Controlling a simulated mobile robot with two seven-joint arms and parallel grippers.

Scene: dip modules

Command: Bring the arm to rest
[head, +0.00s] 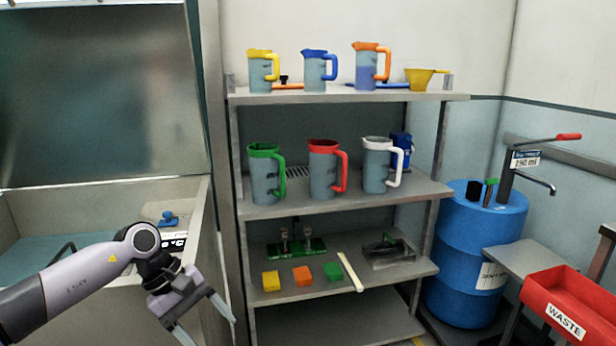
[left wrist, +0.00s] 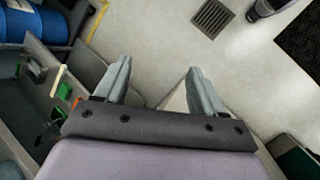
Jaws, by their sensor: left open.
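My left arm (head: 85,285) comes in from the left in the head view, in front of the open tank. My left gripper (head: 208,325) points down and to the right, with its two fingers spread apart and nothing between them. In the left wrist view both fingers of the left gripper (left wrist: 160,88) stand apart over bare floor and the gap is empty. My right gripper does not show in either view.
A grey shelf rack (head: 345,97) holds several jugs, a yellow scoop (head: 425,78), coloured blocks and tools, right of my gripper. A blue drum (head: 470,250) and a red waste bin (head: 570,300) stand at the right. A floor drain (left wrist: 212,18) lies below.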

